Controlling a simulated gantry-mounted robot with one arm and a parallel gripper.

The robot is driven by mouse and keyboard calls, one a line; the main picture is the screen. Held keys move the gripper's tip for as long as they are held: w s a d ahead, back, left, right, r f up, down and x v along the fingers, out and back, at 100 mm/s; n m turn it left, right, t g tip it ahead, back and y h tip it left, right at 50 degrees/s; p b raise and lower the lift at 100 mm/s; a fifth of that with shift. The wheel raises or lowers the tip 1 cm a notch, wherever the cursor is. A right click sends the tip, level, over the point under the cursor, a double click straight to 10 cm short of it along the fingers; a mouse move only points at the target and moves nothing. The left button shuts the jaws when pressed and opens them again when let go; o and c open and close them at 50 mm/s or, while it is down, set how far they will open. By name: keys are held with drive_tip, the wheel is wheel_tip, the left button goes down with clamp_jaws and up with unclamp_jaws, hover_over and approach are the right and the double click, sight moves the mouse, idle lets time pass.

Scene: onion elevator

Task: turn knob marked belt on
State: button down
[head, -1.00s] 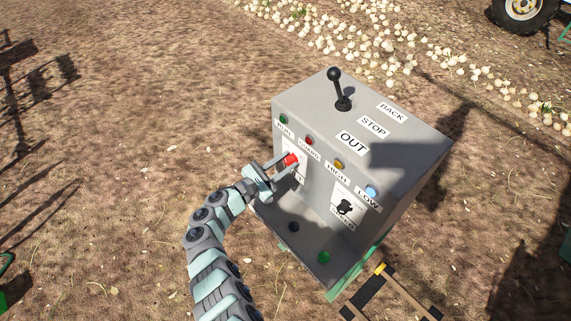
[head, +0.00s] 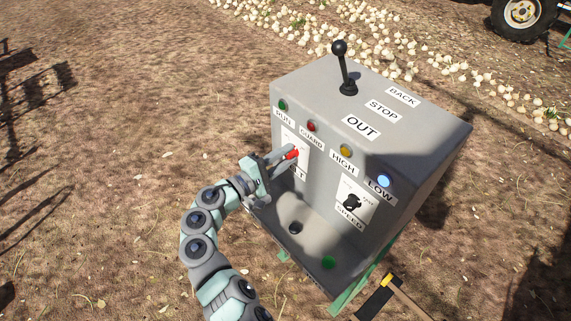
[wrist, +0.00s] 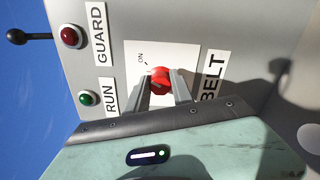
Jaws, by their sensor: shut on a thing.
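The red belt knob (head: 292,154) is on the front of the grey control box, on a white plate. In the wrist view the knob (wrist: 160,80) sits between the two fingers, beside the BELT label (wrist: 213,77) and the ON mark (wrist: 141,57). My gripper (head: 287,155) is shut on the knob; in the wrist view its fingers (wrist: 161,88) lie on either side of it. The fingers cover part of the knob and its plate in the head view.
The black speed knob (head: 351,202) is to the right on the same panel. Run (head: 283,105), guard (head: 311,126), high (head: 345,150) and low (head: 384,181) lamps line the top edge. A black lever (head: 343,66) stands on top. A lower ledge carries black (head: 296,228) and green (head: 328,262) buttons.

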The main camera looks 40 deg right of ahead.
drive_tip(key=shift+f+m+b, duration=0.15)
drive_tip(key=shift+m+b, duration=1.45)
drive_tip(key=shift+b, duration=0.1)
drive_tip(key=c, duration=1.1)
unclamp_jaws()
drive_tip(key=a, duration=1)
drive_tip(key=shift+w+a+p, duration=0.15)
drive_tip(key=shift+a+p, duration=0.25)
drive_tip(key=shift+p, duration=0.05)
